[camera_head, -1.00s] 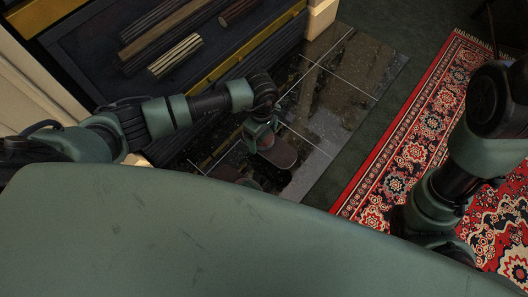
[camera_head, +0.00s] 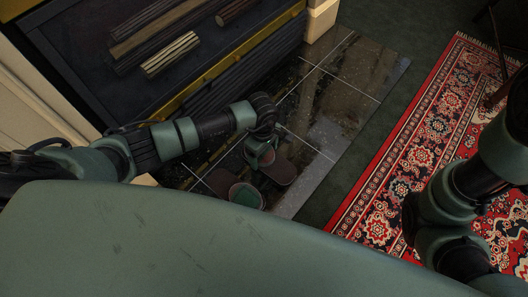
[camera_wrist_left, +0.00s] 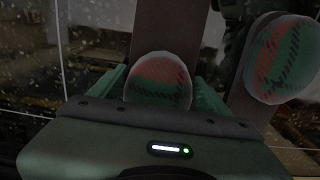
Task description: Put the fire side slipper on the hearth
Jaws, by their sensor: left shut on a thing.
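My left gripper (camera_head: 262,152) is shut on a slipper with a brown sole (camera_head: 281,170), over the dark tiled hearth (camera_head: 335,135). In the left wrist view the slipper's green and red patterned toe (camera_wrist_left: 158,80) sits between the fingers, and its brown sole runs away from them. A second slipper (camera_head: 246,194) lies on the hearth close by, partly cut off by my own body. It also shows at the right in the left wrist view (camera_wrist_left: 282,62). I cannot tell whether the held slipper touches the tiles. My right gripper is out of view.
The fireplace with logs (camera_head: 170,54) and a brass-coloured bar (camera_head: 243,60) stands behind the hearth. A red patterned rug (camera_head: 420,150) lies at the right, with dark green carpet (camera_head: 348,180) between. The hearth's far right part is clear.

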